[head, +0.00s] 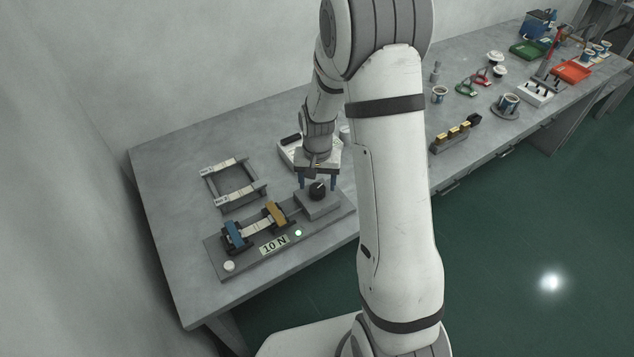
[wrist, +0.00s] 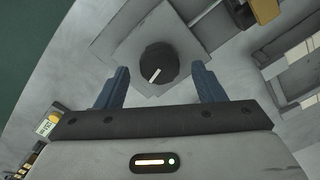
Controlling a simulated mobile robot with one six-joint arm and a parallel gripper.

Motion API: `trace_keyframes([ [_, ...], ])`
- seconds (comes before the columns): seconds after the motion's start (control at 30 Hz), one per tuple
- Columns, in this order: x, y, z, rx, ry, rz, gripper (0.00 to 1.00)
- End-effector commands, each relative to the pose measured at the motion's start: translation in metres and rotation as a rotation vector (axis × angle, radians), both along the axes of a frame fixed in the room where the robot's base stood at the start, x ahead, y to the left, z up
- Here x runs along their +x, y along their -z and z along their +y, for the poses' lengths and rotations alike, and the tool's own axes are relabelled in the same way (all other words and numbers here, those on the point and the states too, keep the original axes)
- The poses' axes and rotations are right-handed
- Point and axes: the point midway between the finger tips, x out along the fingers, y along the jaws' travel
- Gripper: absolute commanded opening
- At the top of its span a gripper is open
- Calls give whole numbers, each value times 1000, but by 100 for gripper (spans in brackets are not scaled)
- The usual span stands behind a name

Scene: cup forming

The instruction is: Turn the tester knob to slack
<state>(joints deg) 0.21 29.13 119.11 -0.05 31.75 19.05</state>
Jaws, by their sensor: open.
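The tester (head: 216,262) lies on the left part of the bench, with a "10 N" label (head: 273,245) and a lit green lamp. Its black knob (head: 318,190) stands on a grey block at the right end; it also shows in the wrist view (wrist: 158,65), with a white pointer line angled to the lower left. A blue clamp (head: 233,236) and a yellow clamp (head: 275,215) hold a pale strip between them. My gripper (head: 318,186) is open above the knob. In the wrist view its two blue fingers (wrist: 160,88) stand apart on either side of the knob, not touching it.
A grey rack with labelled strips (head: 232,184) lies behind the tester. A white tray (head: 290,155) is partly hidden behind my gripper. Cups, a block with yellow pieces (head: 455,134), and green and red trays (head: 572,71) stand further right. The bench's front-left corner is clear.

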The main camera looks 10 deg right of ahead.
Motion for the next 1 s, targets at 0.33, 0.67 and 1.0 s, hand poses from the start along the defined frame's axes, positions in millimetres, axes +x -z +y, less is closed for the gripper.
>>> trace_keyframes([
  [0.33,0,14,0,0,-1,0,63],
  [0.67,0,14,1,0,-2,0,44],
  [1.0,0,13,1,0,-3,0,18],
])
